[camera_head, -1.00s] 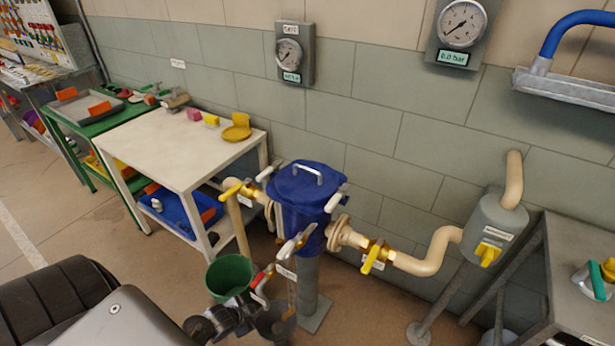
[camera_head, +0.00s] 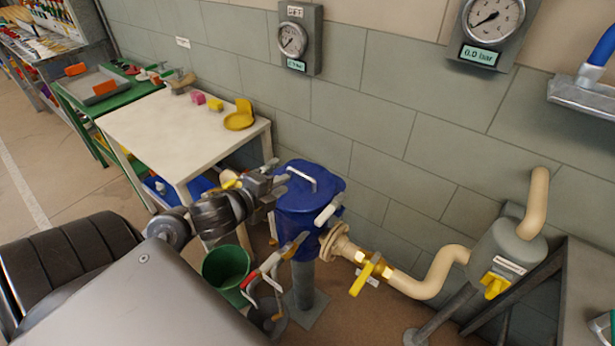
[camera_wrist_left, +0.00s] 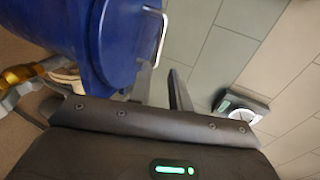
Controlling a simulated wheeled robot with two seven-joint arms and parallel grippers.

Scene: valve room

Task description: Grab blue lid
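The blue lid (camera_head: 311,190) sits on top of the blue vessel (camera_head: 300,230), with a pale metal handle (camera_head: 296,178) across its top. My left gripper (camera_head: 279,177) is at the left side of the lid, at about its height, with its fingers pointing towards it. In the left wrist view the fingers (camera_wrist_left: 162,82) are apart and nothing is between them. The lid (camera_wrist_left: 125,30) fills the upper left there, and its handle (camera_wrist_left: 162,38) lies just beyond the fingertips. My right gripper is not in view.
A white table (camera_head: 165,112) with a yellow piece (camera_head: 239,118) stands behind left. A green bucket (camera_head: 226,266) is below the arm. Pipework with a yellow-handled valve (camera_head: 365,274) runs right from the vessel. Gauges (camera_head: 293,40) hang on the tiled wall.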

